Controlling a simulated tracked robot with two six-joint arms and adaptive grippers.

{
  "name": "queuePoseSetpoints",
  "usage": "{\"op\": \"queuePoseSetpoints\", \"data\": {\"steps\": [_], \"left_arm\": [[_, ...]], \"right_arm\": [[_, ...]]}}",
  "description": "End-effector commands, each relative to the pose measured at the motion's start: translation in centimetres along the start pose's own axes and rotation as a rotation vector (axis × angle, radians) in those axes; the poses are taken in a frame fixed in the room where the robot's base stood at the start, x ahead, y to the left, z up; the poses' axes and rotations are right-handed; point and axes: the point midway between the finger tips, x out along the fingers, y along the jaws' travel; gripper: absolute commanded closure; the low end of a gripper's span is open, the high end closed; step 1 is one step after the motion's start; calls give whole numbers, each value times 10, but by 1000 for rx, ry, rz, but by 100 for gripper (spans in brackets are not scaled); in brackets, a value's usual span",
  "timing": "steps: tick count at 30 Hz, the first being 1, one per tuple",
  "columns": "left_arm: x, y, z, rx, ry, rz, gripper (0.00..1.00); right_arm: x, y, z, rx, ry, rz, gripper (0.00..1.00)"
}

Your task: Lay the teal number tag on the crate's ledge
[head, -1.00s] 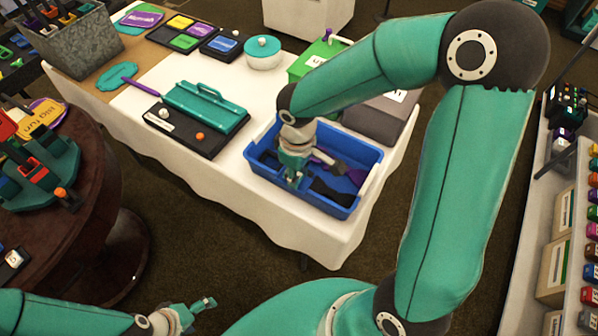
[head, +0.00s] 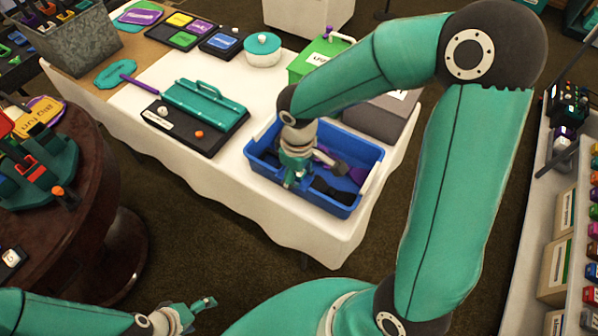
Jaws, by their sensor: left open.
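The blue crate (head: 333,206) stands at the near right corner of the white-clothed table. A pale strip (head: 371,183) runs along its right side; I cannot tell if this is the ledge. Purple and black items (head: 334,187) lie inside the crate. My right gripper (head: 290,183) points down into the left part of the crate. Its teal fingertips are small and partly hidden, so I cannot tell whether they are open or hold anything. I cannot make out the teal number tag. My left gripper (head: 206,303) is open, low in the picture, away from the table.
A black tray with a teal lidded case (head: 206,103) lies left of the crate. A green box (head: 312,62) and a grey box (head: 375,118) stand behind the crate. A round dark table (head: 95,200) is at left, a shelf unit (head: 525,240) at right.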

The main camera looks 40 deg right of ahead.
Motion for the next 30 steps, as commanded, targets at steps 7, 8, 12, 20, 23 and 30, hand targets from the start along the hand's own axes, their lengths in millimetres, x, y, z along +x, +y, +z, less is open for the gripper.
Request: {"op": "queuePoseSetpoints", "data": {"steps": [7, 8, 12, 20, 23, 30], "left_arm": [[0, 0, 0, 0, 0, 0, 20], [0, 0, 0, 0, 0, 0, 20], [-6, 2, 0, 0, 0, 0, 20], [-13, 5, 0, 0, 0, 0, 20], [-14, 5, 0, 0, 0, 0, 20], [-16, 6, 0, 0, 0, 0, 20]], "right_arm": [[-1, 0, -1, 1, 3, 1, 45], [-1, 0, -1, 1, 3, 1, 45], [-7, 0, -2, 1, 5, 1, 45], [-44, 1, -3, 3, 12, 5, 45], [-66, 1, -3, 2, 12, 5, 45], [-112, 0, -2, 2, 11, 3, 45]]}}
